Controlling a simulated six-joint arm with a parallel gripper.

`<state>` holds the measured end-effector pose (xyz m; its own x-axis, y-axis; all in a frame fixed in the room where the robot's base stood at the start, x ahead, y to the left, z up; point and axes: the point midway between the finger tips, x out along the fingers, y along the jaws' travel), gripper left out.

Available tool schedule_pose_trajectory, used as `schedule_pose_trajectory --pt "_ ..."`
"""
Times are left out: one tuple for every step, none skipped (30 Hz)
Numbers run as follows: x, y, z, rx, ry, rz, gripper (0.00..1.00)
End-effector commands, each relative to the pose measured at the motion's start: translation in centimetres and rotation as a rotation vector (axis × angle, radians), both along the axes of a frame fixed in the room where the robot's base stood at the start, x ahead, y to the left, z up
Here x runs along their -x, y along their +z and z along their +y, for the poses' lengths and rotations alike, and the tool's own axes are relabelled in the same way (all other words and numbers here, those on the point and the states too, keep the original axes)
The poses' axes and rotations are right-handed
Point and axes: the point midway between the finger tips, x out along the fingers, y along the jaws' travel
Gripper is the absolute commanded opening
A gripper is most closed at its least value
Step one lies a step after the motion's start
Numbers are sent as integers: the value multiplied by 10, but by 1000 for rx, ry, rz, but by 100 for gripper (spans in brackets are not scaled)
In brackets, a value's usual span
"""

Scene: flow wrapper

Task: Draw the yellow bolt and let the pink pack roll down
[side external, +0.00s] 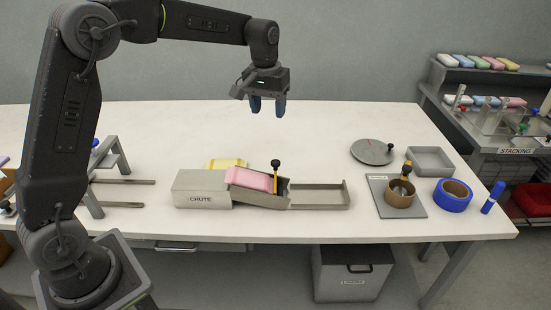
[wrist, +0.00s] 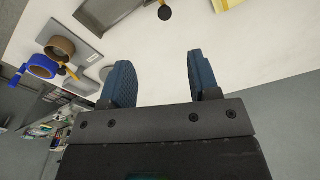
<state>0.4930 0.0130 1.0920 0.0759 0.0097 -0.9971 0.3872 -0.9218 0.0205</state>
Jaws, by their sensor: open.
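The pink pack (side external: 249,179) lies tilted in the sloping grey chute (side external: 203,188), against or just behind an upright bolt with a round black knob (side external: 275,163). The knob also shows in the wrist view (wrist: 165,13), at the top edge. The chute's lower end leads into an open grey tray (side external: 320,195), which looks empty. My gripper (side external: 268,108) is open and empty, fingers down, well above and behind the chute. Its two blue fingers stand apart in the wrist view (wrist: 159,68).
A yellow pack (side external: 225,163) lies behind the chute. Blue tape (side external: 453,196), a grey disc (side external: 372,152) and a grey tray (side external: 430,160) are nearby.

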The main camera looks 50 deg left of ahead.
Motion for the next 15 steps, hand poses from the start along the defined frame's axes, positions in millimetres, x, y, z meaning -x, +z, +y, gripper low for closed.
schedule_pose_trajectory --pt "-13 -15 6 4 20 24 56" --pt "-19 -21 8 5 30 33 56" --pt "-25 -28 11 7 42 46 56" --pt "-29 -33 12 9 49 53 56" --pt "-33 -38 14 10 55 60 56" --pt "-36 -42 16 11 62 65 56" --pt "-38 -45 16 12 67 69 56" --pt "-40 -47 17 12 70 71 56" --pt "-41 -50 18 13 73 75 56" --pt "-42 -52 18 13 74 78 56" --pt "-42 -54 18 13 75 78 56" --pt "-42 -56 18 13 75 78 56" --pt "-42 -59 18 13 75 79 56" --pt "-42 -63 18 13 75 80 56" --pt "-42 -68 18 13 75 80 56"
